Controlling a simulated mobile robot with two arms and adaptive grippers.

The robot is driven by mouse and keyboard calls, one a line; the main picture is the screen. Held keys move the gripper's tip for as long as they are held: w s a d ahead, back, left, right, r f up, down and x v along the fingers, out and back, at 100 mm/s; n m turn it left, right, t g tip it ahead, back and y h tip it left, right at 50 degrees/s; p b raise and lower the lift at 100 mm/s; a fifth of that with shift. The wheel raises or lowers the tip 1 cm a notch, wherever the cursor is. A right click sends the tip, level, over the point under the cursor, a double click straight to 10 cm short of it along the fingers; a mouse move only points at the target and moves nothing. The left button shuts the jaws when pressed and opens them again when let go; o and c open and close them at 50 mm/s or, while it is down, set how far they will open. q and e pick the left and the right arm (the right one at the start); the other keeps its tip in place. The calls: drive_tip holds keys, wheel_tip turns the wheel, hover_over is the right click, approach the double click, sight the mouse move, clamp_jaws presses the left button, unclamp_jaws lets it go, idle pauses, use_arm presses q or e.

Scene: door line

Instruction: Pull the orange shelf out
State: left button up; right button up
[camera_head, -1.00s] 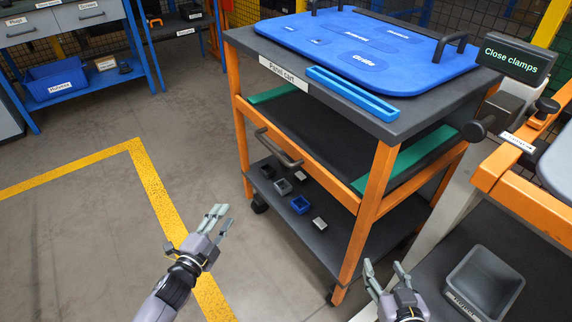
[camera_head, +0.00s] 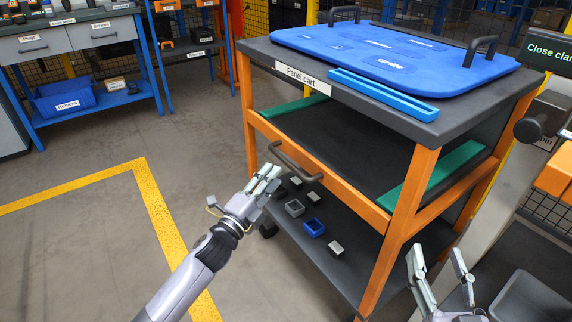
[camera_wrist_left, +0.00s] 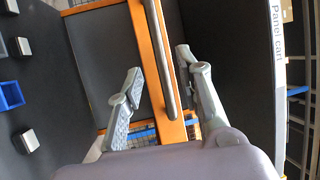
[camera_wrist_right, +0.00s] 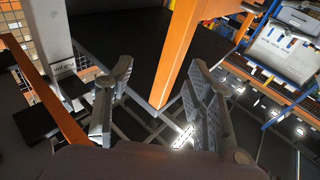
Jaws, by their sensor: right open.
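The orange shelf (camera_head: 348,195) is the middle level of the panel cart, with an orange front rail and a dark bed. A dark bar handle (camera_head: 296,160) is fixed to its front and also shows in the left wrist view (camera_wrist_left: 161,55). My left gripper (camera_head: 268,178) is open just in front of the handle's left end. In the left wrist view the handle lies between the two spread fingers; I cannot tell whether they touch it. My right gripper (camera_head: 437,256) is open and empty beside the cart's front right orange leg (camera_head: 398,225).
The cart top (camera_head: 437,128) carries a blue panel (camera_head: 400,62) with handles and a blue tray (camera_head: 385,97). Small bins, including a blue one (camera_head: 314,228), stand on the bottom shelf. A grey bin (camera_head: 530,300) is at the lower right. Floor to the left is clear.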

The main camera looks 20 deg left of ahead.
sight(286, 159)
use_arm(q)
drive_tip(key=shift+b+x, duration=0.5)
drive_tip(key=shift+x, duration=3.15)
use_arm(e)
drive_tip(key=shift+s+a+r+t+y, duration=0.1)
drive_tip(key=shift+s+r+t+y, duration=0.15)
drive_tip(key=shift+r+t, duration=0.5)
drive_tip(key=shift+s+a+r+t+y, duration=0.15)
drive_tip(key=shift+s+r+t, duration=0.2)
drive_tip(key=shift+r, duration=0.65)
drive_tip(key=shift+s+d+r+t+y, duration=0.1)
drive_tip(key=shift+s+r+t+y, duration=0.1)
drive_tip(key=shift+r+t, duration=0.55)
use_arm(q)
drive_tip(key=shift+c, duration=0.3)
use_arm(e)
drive_tip(key=shift+r, duration=0.15)
use_arm(q)
clamp_jaws()
